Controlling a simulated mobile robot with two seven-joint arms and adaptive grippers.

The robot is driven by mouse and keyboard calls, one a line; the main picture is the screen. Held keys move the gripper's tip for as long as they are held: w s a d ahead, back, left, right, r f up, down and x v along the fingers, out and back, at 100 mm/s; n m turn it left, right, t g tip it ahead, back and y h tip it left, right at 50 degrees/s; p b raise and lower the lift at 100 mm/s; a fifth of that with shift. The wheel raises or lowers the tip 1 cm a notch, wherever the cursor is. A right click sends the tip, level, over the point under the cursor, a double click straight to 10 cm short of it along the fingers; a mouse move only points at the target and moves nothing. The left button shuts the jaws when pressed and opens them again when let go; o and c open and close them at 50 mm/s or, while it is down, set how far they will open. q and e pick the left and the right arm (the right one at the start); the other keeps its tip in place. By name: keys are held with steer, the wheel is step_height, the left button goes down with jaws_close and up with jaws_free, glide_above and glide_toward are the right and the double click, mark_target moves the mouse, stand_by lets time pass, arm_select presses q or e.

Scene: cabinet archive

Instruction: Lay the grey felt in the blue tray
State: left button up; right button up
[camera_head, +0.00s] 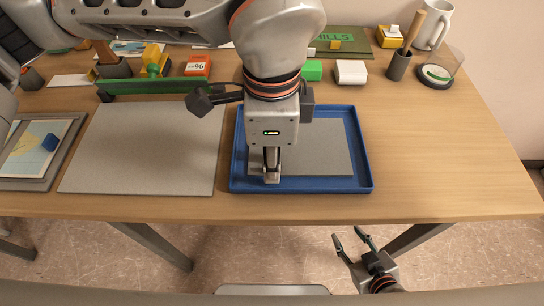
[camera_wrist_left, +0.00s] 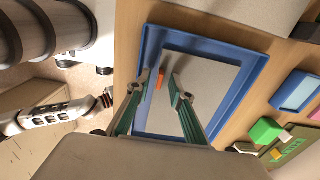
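The blue tray (camera_head: 364,170) lies near the table's front edge. A grey felt sheet (camera_head: 325,150) lies flat inside it, and both also show in the left wrist view, the tray (camera_wrist_left: 240,80) framing the felt (camera_wrist_left: 208,75). My left gripper (camera_head: 272,180) points down over the tray's front left part. In the left wrist view its fingers (camera_wrist_left: 160,78) are apart above the felt, with a small orange piece (camera_wrist_left: 159,80) seen between them. Whether the tips touch the felt is unclear. My right gripper (camera_head: 354,244) is open and empty, below the table's front edge.
A larger grey sheet (camera_head: 145,150) lies left of the tray. A green bar (camera_head: 165,86), a green block (camera_head: 312,71) and a white block (camera_head: 351,72) stand behind. A pencil cup (camera_head: 399,66) and mug (camera_head: 434,25) are back right. The table right of the tray is clear.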

arm_select(q)
steer(key=shift+r, duration=0.1)
steer(key=shift+r+p, duration=1.85)
steer(key=shift+r, duration=1.6)
arm_select(e)
step_height(320, 180, up, 6)
steer(key=w, duration=0.2)
steer(key=shift+w+t, duration=0.25)
steer(key=shift+t, duration=0.15)
arm_select(q)
step_height(320, 180, up, 12)
steer(key=shift+s, duration=0.1)
arm_select(e)
steer(key=shift+s, duration=0.1)
